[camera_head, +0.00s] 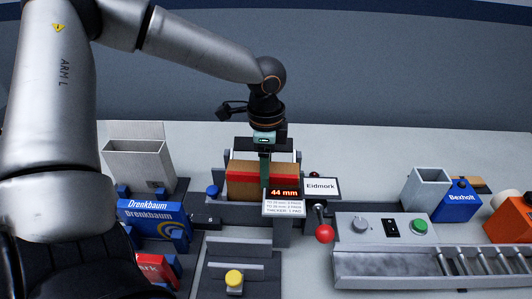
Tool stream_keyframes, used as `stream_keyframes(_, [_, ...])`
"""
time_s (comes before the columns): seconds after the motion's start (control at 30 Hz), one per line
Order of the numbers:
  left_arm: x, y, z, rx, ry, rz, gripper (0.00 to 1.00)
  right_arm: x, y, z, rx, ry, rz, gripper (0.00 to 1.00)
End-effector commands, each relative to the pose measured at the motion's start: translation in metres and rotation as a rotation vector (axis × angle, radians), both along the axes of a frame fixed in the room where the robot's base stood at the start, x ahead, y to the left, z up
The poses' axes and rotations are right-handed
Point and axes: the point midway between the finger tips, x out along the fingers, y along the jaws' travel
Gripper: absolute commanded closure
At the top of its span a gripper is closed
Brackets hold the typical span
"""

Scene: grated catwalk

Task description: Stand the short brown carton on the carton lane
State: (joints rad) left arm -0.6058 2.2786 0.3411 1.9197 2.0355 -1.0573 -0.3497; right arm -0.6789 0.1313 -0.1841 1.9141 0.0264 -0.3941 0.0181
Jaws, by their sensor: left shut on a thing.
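My left gripper (264,165) points down at the middle of the table, shut on a brown carton (241,190) with a red band along it. The carton is within a grey fixture (228,211), whose wall hides its lower part. I cannot tell whether its base touches the surface below. A display reading "44 mm" (284,193) covers the carton's lower right. Which part is the carton lane I cannot tell; nothing visible is labelled so. My right gripper is not in view.
An "Eidmork" sign (321,187) and a red-knobbed lever (324,233) stand close on the right. A control panel (390,228) lies further right.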

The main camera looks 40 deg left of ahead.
Motion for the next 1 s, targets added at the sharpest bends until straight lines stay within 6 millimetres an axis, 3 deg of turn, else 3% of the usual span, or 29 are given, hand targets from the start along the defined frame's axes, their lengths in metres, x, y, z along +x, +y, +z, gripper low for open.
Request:
stream_keyframes(0.13, [0.000,0.000,0.001,0.000,-0.001,0.000,0.95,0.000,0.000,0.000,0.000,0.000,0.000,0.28])
stream_keyframes(0.17, [0.000,0.000,0.001,0.000,-0.001,0.000,0.35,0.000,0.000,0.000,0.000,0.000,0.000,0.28])
stream_keyframes(0.43, [0.000,0.000,0.000,0.000,0.000,0.000,0.05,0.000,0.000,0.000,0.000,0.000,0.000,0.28])
stream_keyframes(0.67, [0.000,0.000,0.010,0.000,-0.001,0.000,0.03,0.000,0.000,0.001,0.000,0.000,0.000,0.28])
stream_keyframes(1.0, [0.001,0.000,0.080,0.001,-0.007,0.000,0.03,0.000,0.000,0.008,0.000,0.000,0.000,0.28])
